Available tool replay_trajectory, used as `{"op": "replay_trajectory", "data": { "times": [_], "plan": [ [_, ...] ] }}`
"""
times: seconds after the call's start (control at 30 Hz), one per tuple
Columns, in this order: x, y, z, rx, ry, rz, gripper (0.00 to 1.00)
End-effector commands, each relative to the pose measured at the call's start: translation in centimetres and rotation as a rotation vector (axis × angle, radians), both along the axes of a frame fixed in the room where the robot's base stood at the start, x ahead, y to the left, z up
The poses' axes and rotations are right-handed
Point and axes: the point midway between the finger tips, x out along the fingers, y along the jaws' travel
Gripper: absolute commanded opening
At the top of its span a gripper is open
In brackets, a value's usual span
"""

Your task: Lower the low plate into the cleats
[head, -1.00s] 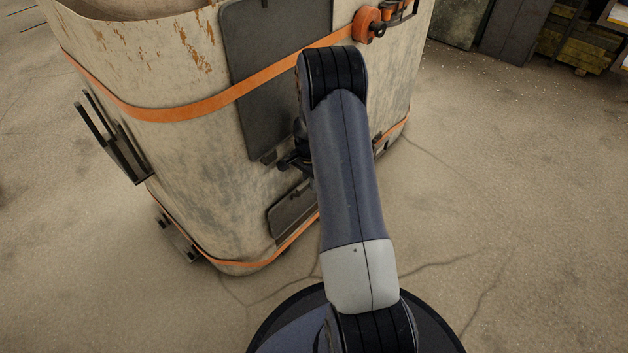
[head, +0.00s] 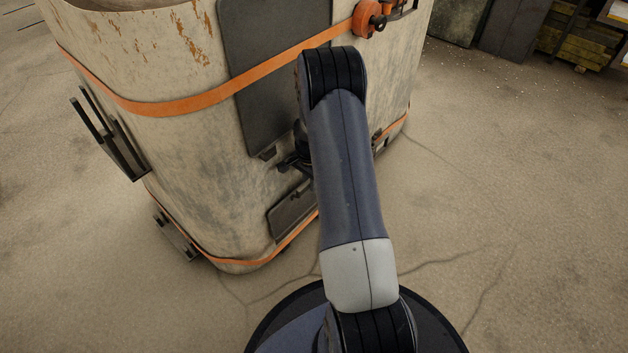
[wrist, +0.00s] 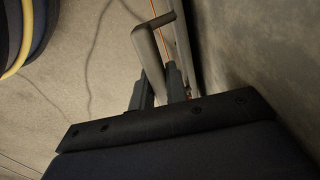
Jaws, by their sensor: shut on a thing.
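The low plate (head: 292,209) is a small dark grey plate at the foot of the pale vessel (head: 190,185), just above the lower orange strap. In the head view my arm hides its right part. My gripper shows only as a few dark parts (head: 296,162) beside my arm, above the plate. In the wrist view my gripper (wrist: 159,84) is shut on a grey bar-like piece (wrist: 150,60), apparently part of the low plate.
A larger dark plate (head: 262,110) stands on the vessel wall above. Orange straps (head: 205,99) circle the vessel, with an orange ratchet (head: 368,20) at upper right. A dark bracket (head: 108,140) juts out at left. The concrete floor (head: 510,200) at right is clear.

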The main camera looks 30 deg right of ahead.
Motion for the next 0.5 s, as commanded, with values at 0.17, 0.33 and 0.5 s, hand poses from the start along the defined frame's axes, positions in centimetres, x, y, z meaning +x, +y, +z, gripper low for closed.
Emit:
{"op": "replay_trajectory", "data": {
  "times": [0.17,0.33,0.5],
  "plan": [
    [1.5,1.3,-1.2,0.001,-0.039,0.005,0.00],
    [1.4,1.4,-1.8,0.001,-0.038,0.005,0.00],
    [1.2,1.5,-2.4,0.001,-0.039,0.005,0.00]
  ]
}}
